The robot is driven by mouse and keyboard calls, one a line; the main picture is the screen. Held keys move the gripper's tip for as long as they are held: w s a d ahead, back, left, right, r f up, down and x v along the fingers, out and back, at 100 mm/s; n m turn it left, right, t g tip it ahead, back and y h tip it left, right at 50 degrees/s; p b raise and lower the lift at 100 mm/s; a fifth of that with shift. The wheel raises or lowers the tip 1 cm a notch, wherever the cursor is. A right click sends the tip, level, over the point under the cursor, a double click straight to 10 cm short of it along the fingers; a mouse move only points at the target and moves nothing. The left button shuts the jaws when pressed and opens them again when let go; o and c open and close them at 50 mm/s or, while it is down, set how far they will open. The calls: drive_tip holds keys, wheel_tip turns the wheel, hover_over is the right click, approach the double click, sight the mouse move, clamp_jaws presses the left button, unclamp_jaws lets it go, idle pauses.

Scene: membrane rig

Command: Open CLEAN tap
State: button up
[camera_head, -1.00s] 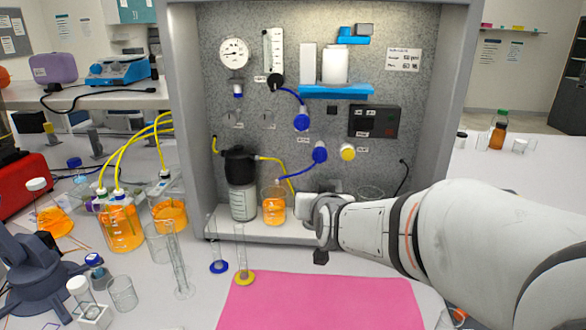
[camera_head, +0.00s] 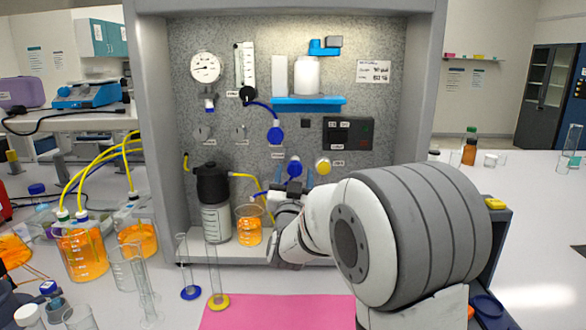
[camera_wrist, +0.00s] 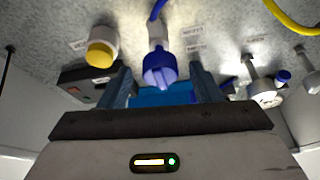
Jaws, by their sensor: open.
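A blue tap knob (camera_head: 295,168) is on the grey panel, with a yellow tap knob (camera_head: 323,167) to its right. Another blue knob (camera_head: 275,135) sits higher on the panel. Their labels are too small to read, so I cannot tell which is marked CLEAN. My gripper (camera_head: 293,178) is open at the lower blue knob. In the wrist view the blue knob (camera_wrist: 159,68) lies between the two fingers of my gripper (camera_wrist: 161,78), with gaps on both sides. The yellow knob (camera_wrist: 101,50) is outside the left finger there.
A dark-capped bottle (camera_head: 214,205) and a beaker of orange liquid (camera_head: 249,228) stand on the rig's base, left of my arm. Two measuring cylinders (camera_head: 216,275) stand in front, beside a pink mat (camera_head: 265,312). A blue shelf (camera_head: 308,101) is above the taps.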

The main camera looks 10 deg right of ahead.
drive_tip(key=shift+x, duration=1.25)
